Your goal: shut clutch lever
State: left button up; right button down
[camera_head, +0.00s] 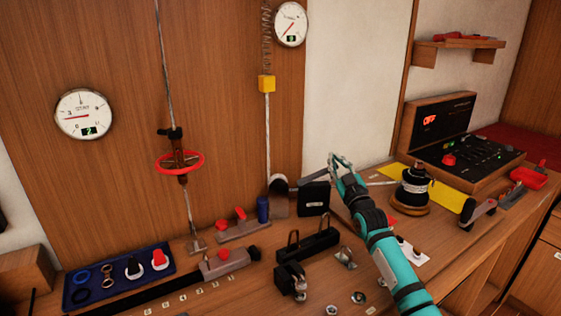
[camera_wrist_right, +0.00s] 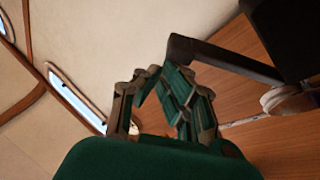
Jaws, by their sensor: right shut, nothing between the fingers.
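A black block-shaped clutch (camera_head: 313,198) stands on the wooden counter near the middle of the head view, with a line at its right. A dark lever (camera_head: 316,176) sticks up from its top right, raised at a slant. In the right wrist view the lever (camera_wrist_right: 225,58) runs from the upper middle toward the black clutch body (camera_wrist_right: 290,38). My right gripper (camera_head: 341,160) is shut and empty, just right of the raised lever's tip. Its fingers (camera_wrist_right: 160,75) show close beside the lever's bent end; whether they touch cannot be told. My left gripper is not in view.
A black winch (camera_head: 415,186) stands right of my right arm, with a yellow mat (camera_head: 450,196) behind it. Red-knobbed grey fittings (camera_head: 222,262) and a blue tray (camera_head: 118,276) lie to the left. A switch panel (camera_head: 440,118) stands at the back right.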

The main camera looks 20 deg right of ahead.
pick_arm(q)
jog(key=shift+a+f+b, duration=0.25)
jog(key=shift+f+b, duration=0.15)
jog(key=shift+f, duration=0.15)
pick_arm(e)
jog(key=shift+s+d+f+m+h, duration=0.1)
jog(key=shift+d+f+m+h, duration=0.3)
jog(key=shift+m, duration=0.3)
jog(key=shift+s+d+f+m+h, duration=0.1)
jog(key=shift+d+f+m+h, duration=0.1)
jog(key=shift+f+m+h, duration=0.35)
jog(key=shift+m, duration=0.25)
notch_tip(320, 180, up, 4)
jog(key=p, duration=0.4)
pick_arm(q)
jog(key=b, duration=0.1)
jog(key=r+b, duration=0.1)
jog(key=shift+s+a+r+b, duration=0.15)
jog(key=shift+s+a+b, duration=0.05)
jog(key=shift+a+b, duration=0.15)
pick_arm(e)
jog(key=v, duration=1)
jog(key=shift+a, duration=0.35)
jog(key=shift+w, duration=0.15)
